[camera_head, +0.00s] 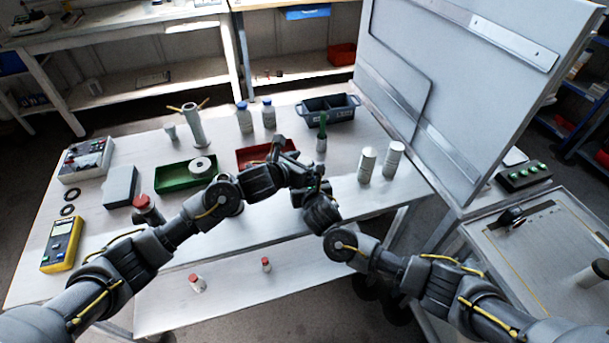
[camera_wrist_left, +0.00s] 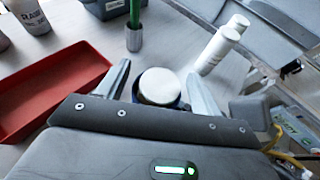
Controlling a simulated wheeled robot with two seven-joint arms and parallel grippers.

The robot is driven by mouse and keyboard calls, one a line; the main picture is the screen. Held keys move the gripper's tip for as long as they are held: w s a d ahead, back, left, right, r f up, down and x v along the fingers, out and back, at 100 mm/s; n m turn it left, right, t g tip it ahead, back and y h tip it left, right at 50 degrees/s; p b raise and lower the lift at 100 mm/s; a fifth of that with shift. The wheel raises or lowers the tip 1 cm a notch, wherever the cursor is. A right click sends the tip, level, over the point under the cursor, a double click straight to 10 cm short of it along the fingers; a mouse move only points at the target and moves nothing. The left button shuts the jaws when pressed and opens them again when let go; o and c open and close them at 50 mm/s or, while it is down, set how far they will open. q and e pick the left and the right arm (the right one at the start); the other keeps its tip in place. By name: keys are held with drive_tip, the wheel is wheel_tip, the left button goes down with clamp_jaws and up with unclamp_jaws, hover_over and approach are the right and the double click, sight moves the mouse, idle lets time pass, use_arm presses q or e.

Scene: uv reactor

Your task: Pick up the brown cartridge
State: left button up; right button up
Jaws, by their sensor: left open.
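My left gripper (camera_head: 300,170) is over the middle of the table, just right of the red tray. In the left wrist view its two fingers (camera_wrist_left: 158,74) are apart. A round, white-topped item (camera_wrist_left: 160,87) with a dark rim shows between them; I cannot tell whether the fingers touch it. Its side is mostly hidden by the gripper body, so I cannot confirm that it is the brown cartridge. No clearly brown cartridge shows in the head view. My right gripper (camera_head: 314,190) is close by, overlapping the left; its fingers are unclear.
The red tray (camera_head: 246,158) is left of the left gripper. A green-stemmed tool (camera_head: 322,140) stands beyond it, near a dark divided bin (camera_head: 327,107). Two pale cylinders (camera_head: 366,165) stand to the right. A green tray (camera_head: 176,178) and blue-capped bottles (camera_head: 244,118) are farther left.

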use_arm(q)
drive_tip(key=c, duration=1.1)
drive_tip(key=shift+s+f, duration=0.1)
drive_tip(key=c, duration=0.3)
wheel_tip(320, 180, up, 10)
drive_tip(key=shift+r, duration=0.15)
use_arm(e)
drive_tip(key=shift+d, duration=0.1)
drive_tip(key=o, duration=1.1)
drive_tip(key=shift+o, duration=0.2)
